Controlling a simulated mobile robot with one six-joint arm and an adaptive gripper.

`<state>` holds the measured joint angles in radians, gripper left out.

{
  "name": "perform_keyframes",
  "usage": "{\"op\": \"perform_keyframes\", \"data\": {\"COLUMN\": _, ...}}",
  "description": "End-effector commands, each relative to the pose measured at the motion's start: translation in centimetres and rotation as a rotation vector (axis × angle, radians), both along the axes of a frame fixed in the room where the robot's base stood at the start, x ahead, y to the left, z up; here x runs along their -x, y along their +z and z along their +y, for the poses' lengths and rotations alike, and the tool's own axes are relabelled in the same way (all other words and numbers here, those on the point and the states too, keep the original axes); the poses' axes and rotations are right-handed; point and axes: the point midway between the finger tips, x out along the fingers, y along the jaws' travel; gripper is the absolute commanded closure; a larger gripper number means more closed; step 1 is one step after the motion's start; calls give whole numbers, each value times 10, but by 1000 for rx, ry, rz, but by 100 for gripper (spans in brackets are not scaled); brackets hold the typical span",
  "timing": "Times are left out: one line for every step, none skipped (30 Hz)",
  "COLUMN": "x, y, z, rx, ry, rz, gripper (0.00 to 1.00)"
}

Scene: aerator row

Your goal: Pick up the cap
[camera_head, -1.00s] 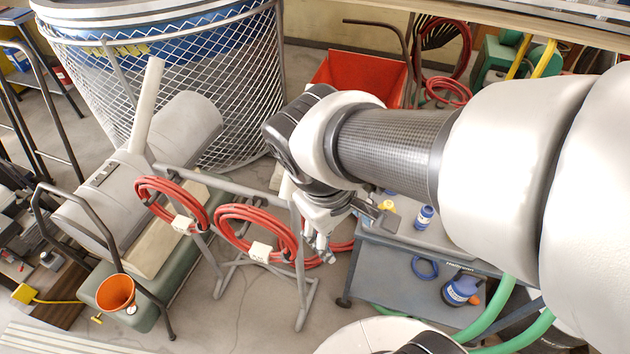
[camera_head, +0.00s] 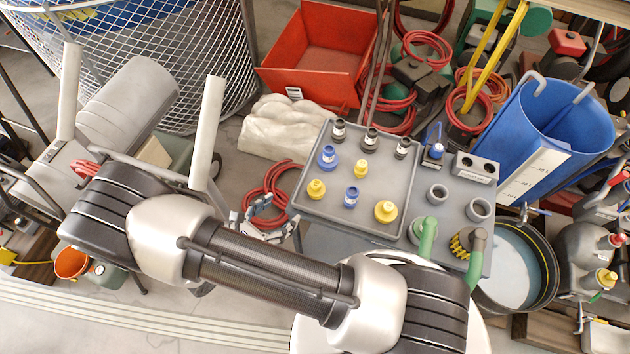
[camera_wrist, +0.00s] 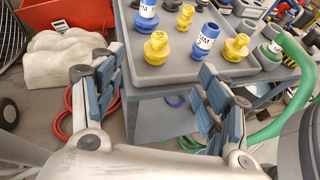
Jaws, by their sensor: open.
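Several small caps or fittings stand on a grey tray (camera_head: 290,206) on a grey cart; I cannot tell which one is the task's cap. In the head view they include a front-left yellow one (camera_head: 317,188), a blue one (camera_head: 351,197), a larger yellow one (camera_head: 386,212), and black ones at the back (camera_head: 370,138). The wrist view shows the front-left yellow one (camera_wrist: 157,47), the blue one (camera_wrist: 205,40) and the larger yellow one (camera_wrist: 236,47). My gripper (camera_head: 262,213) is open and empty, left of the tray; its fingers (camera_wrist: 155,75) are spread before the tray's near edge, touching no fitting.
Grey rings (camera_head: 437,194) and green hose ends (camera_head: 427,238) are on the cart right of the tray. A red bin (camera_head: 315,55), a pale lumpy sack (camera_head: 282,127) and coiled red hose (camera_head: 268,190) lie behind and left. A blue bucket (camera_head: 545,130) stands right.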

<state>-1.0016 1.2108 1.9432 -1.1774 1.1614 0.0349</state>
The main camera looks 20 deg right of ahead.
Motion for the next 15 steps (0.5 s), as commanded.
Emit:
{"op": "perform_keyframes", "data": {"x": 1, "y": -4, "z": 0, "rx": 14, "ry": 20, "rz": 6, "gripper": 32}}
{"op": "perform_keyframes", "data": {"x": 1, "y": -6, "z": 0, "rx": 18, "ry": 28, "rz": 8, "gripper": 32}}
{"op": "perform_keyframes", "data": {"x": -1, "y": -9, "z": -2, "rx": 23, "ry": 33, "rz": 10, "gripper": 32}}
{"op": "perform_keyframes", "data": {"x": -2, "y": -11, "z": -5, "rx": 25, "ry": 34, "rz": 10, "gripper": 32}}
{"op": "perform_keyframes", "data": {"x": -5, "y": -13, "z": -8, "rx": 26, "ry": 35, "rz": 12, "gripper": 32}}
{"op": "perform_keyframes", "data": {"x": -8, "y": -17, "z": -14, "rx": 26, "ry": 34, "rz": 12, "gripper": 32}}
{"op": "perform_keyframes", "data": {"x": -11, "y": -19, "z": -19, "rx": 25, "ry": 33, "rz": 12, "gripper": 32}}
{"op": "perform_keyframes", "data": {"x": -15, "y": -22, "z": -24, "rx": 25, "ry": 31, "rz": 12, "gripper": 32}}
{"op": "perform_keyframes", "data": {"x": -20, "y": -25, "z": -31, "rx": 24, "ry": 29, "rz": 12, "gripper": 32}}
{"op": "perform_keyframes", "data": {"x": -24, "y": -28, "z": -36, "rx": 24, "ry": 31, "rz": 13, "gripper": 32}}
{"op": "perform_keyframes", "data": {"x": -27, "y": -31, "z": -41, "rx": 23, "ry": 29, "rz": 12, "gripper": 32}}
{"op": "perform_keyframes", "data": {"x": -32, "y": -34, "z": -47, "rx": 23, "ry": 29, "rz": 11, "gripper": 32}}
{"op": "perform_keyframes", "data": {"x": -35, "y": -37, "z": -52, "rx": 23, "ry": 30, "rz": 12, "gripper": 32}}
{"op": "perform_keyframes", "data": {"x": -38, "y": -39, "z": -58, "rx": 24, "ry": 28, "rz": 13, "gripper": 32}}
{"op": "perform_keyframes", "data": {"x": -43, "y": -42, "z": -64, "rx": 23, "ry": 29, "rz": 12, "gripper": 32}}
